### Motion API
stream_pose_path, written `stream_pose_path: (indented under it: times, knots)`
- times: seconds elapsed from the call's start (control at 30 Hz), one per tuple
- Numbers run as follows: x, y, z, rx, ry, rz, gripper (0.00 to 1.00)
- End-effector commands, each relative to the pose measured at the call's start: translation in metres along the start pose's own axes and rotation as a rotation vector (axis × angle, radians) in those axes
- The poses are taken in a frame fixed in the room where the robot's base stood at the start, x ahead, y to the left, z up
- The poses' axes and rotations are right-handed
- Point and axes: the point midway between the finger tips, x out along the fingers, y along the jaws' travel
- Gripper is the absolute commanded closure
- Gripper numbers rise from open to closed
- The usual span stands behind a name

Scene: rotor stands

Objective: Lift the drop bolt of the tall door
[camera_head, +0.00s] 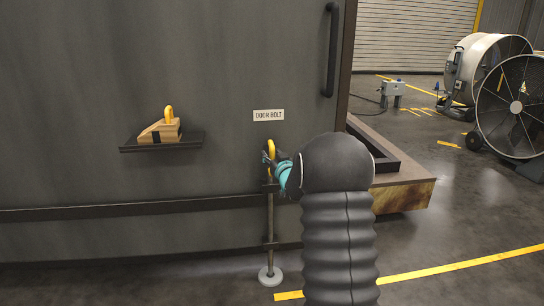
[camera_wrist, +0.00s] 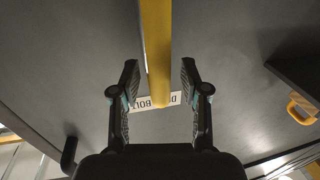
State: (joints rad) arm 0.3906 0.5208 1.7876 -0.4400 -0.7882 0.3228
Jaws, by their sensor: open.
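The tall grey door (camera_head: 230,70) fills the left of the head view. Its drop bolt (camera_head: 270,225) is an upright rod near the door's right edge, its foot at a round pale floor plate (camera_head: 270,276). My gripper (camera_head: 269,160) is at the handle, partly hidden by my arm. In the wrist view my gripper (camera_wrist: 160,75) is open, with the yellow handle (camera_wrist: 156,45) between its fingers and visible gaps on both sides.
A dark shelf (camera_head: 190,144) on the door holds a wooden wedge (camera_head: 160,132) with a yellow loop. A dark pull handle (camera_head: 332,50) is at upper right. A low framed platform (camera_head: 405,190) lies beyond the door's edge. Large fans (camera_head: 515,107) stand on open floor at right.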

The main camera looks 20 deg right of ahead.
Motion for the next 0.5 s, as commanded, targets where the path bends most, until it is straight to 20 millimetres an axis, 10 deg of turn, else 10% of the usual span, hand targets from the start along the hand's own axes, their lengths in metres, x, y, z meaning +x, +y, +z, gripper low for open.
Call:
stream_pose_path:
  times: [0.2, 0.37, 0.5]
  knots:
    - [0.0001, -0.0002, 0.0003, 0.000, 0.000, 0.000, 0.57]
    - [0.0000, -0.0002, 0.0002, 0.000, 0.000, 0.000, 0.97]
    - [0.0000, -0.0003, 0.0002, 0.000, 0.000, 0.000, 1.00]
